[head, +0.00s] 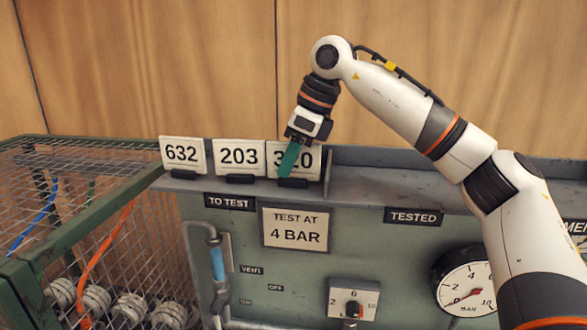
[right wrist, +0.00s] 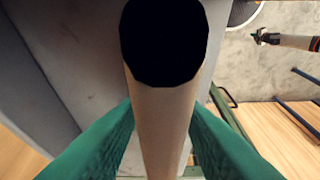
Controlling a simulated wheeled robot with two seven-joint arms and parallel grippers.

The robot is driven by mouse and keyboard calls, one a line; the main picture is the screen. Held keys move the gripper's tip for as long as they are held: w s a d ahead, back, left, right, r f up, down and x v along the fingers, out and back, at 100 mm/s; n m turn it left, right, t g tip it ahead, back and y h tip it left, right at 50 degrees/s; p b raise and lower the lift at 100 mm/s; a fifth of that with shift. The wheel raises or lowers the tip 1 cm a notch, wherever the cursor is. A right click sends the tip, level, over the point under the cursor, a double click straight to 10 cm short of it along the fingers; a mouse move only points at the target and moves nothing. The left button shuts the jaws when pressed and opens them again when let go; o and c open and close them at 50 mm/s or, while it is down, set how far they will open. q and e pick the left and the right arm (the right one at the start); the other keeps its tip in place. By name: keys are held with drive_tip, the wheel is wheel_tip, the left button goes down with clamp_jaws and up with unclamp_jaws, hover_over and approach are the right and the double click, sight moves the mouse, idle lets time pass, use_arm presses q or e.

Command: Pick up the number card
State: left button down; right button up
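Three white number cards stand upright in a row on the rig's top ledge: 632 (head: 181,154), 203 (head: 239,156) and a third (head: 309,160). The third card's middle digit is partly hidden by my right gripper (head: 289,160). The green fingers reach down at a slant over this card, which still stands in its dark foot (head: 293,183). In the right wrist view, the green fingers (right wrist: 162,110) are apart, with a pale, dark-ended shape (right wrist: 160,125) between them. I cannot tell what this shape is or whether they grip it.
The ledge (head: 380,187) is clear to the right of the cards. Below are labels, TO TEST (head: 229,202) and TESTED (head: 413,217), a 4 BAR sign (head: 296,229) and a gauge (head: 468,283). A green-framed mesh cage (head: 75,235) stands at left.

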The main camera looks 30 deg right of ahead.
idle(0.3)
clamp_jaws()
